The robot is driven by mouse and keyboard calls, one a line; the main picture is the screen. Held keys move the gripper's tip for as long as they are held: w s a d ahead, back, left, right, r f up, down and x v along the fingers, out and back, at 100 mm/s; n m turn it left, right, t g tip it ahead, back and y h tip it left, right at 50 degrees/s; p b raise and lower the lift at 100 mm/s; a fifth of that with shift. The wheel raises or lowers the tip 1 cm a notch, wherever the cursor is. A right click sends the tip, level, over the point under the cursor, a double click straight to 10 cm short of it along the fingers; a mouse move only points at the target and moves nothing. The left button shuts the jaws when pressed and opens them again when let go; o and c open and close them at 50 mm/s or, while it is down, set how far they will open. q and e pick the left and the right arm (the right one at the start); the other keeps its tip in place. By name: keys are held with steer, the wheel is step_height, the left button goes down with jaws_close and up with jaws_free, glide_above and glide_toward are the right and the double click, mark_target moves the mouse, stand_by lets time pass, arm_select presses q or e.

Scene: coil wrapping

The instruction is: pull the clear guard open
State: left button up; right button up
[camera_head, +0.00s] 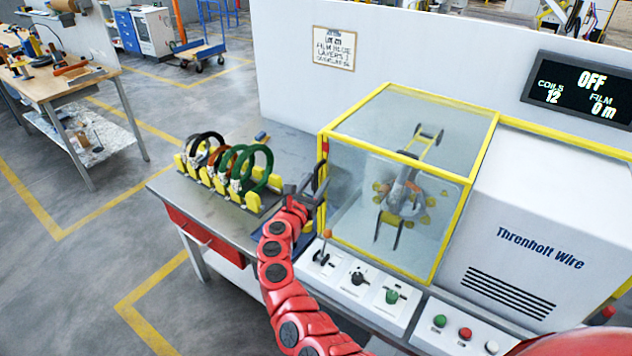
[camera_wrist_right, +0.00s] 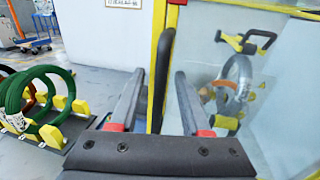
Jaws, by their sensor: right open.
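The clear guard (camera_head: 345,200) is a see-through box with a yellow frame on the wire machine, and it looks closed. A coil and spindle parts (camera_head: 405,195) show inside it. My right gripper (camera_head: 310,192) is at the guard's left front edge. In the right wrist view my right gripper (camera_wrist_right: 158,80) is open, with one finger on each side of the guard's upright black handle (camera_wrist_right: 163,60). The handle stands beside the yellow edge post, and a gap shows between it and the fingers. My left gripper is out of view.
A rack of several coils (camera_head: 228,172) stands on the table left of my gripper. A control panel (camera_head: 358,280) with a lever and knobs lies below the guard. The white machine housing (camera_head: 540,235) is at right. A display (camera_head: 580,90) reads OFF.

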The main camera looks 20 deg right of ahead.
steer(key=shift+c, duration=0.2)
jaws_close()
stand_by(1.1)
